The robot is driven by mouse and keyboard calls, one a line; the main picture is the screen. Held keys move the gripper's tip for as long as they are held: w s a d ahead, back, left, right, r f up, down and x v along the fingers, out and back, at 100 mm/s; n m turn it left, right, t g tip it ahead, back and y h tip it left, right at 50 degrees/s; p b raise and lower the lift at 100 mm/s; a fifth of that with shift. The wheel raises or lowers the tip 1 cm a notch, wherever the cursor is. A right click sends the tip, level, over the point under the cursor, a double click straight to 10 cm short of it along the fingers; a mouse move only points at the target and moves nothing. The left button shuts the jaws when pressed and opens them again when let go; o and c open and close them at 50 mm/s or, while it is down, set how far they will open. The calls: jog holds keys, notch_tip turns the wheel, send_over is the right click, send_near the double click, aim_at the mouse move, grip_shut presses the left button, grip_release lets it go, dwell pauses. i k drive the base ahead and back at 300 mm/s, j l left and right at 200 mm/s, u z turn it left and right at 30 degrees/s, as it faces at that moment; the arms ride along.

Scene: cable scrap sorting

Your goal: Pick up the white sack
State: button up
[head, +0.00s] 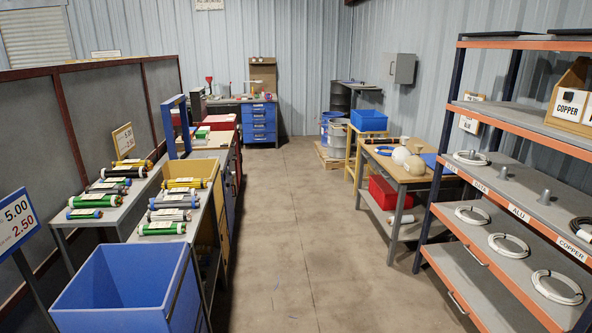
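A pale, rounded, whitish lump (401,156) sits on top of the workbench (384,167) on the right side of the head view. It looks like a small sack, but it is too small to be sure. A tan rounded lump (415,165) is right beside it, in front and to the right, and partly overlaps it in the picture. My gripper is not in this view, and neither is any part of my arm.
A blue coil (383,151) lies left of the lumps; a red bin (390,193) is on the bench's lower shelf. An orange-and-blue shelf rack (504,134) stands close right. A large blue bin (125,296) and cable tables are left. The middle aisle floor (285,220) is clear.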

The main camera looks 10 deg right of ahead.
aim_at(400, 154)
jog(key=i+j+z, duration=0.1)
jog(key=i, duration=1.95)
jog(key=i+z, duration=0.25)
jog(key=i, duration=0.45)
jog(key=i+z, duration=0.2)
jog(key=i, duration=0.55)
jog(key=i+j+z, duration=0.25)
jog(key=i, duration=0.45)
jog(key=i+z, duration=0.25)
jog(key=i, duration=0.4)
jog(key=i+j+z, duration=0.2)
jog(key=i, duration=0.4)
